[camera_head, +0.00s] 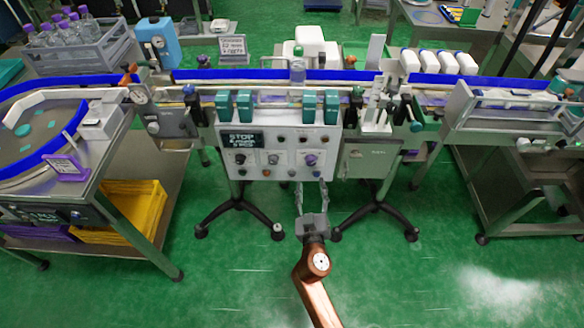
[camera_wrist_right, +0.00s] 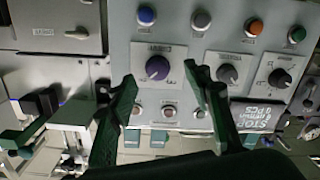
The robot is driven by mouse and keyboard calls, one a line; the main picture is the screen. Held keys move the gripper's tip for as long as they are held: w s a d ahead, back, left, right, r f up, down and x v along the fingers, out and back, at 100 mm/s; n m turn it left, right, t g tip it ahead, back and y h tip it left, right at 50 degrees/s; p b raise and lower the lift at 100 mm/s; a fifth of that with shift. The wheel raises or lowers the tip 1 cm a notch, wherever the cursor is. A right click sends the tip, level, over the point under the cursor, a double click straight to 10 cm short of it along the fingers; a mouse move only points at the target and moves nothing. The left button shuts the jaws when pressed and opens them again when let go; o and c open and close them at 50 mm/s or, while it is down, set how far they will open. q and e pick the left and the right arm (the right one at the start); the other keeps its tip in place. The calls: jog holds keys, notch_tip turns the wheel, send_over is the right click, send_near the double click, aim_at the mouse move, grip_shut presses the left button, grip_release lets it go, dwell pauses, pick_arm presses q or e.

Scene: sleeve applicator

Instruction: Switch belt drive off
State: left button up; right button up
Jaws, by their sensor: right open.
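A light grey control panel (camera_head: 282,141) stands on the conveyor's front side. It carries a purple rotary knob (camera_head: 310,160) at right and two dark knobs, one in the middle (camera_head: 273,158) and one at left (camera_head: 240,159). Their labels are too small to read, so I cannot tell which is the belt drive switch. My right gripper (camera_head: 312,186) is open and empty just below and in front of the panel. In the right wrist view its fingers (camera_wrist_right: 162,78) appear on either side of the purple knob (camera_wrist_right: 157,67), with no clear contact. My left gripper is not in view.
A dark STOP sign (camera_head: 242,140) is on the panel's upper left. Coloured push buttons (camera_wrist_right: 200,20) line the panel near the knobs. The conveyor (camera_head: 340,75) with blue rails runs behind it. Black stand legs (camera_head: 238,205) flank the gripper; green floor in front is clear.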

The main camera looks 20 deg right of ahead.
aim_at(311, 164)
jog(key=w, duration=0.2)
jog(key=w+d+r, duration=0.1)
jog(key=w, duration=0.2)
jog(key=w+d+b, duration=0.1)
jog(key=w, duration=0.1)
jog(key=shift+w+d+r, duration=0.1)
jog(key=shift+w+r, duration=0.2)
jog(key=shift+r, duration=0.05)
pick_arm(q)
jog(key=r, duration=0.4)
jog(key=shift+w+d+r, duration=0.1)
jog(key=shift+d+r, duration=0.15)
pick_arm(e)
jog(key=c, duration=1.1)
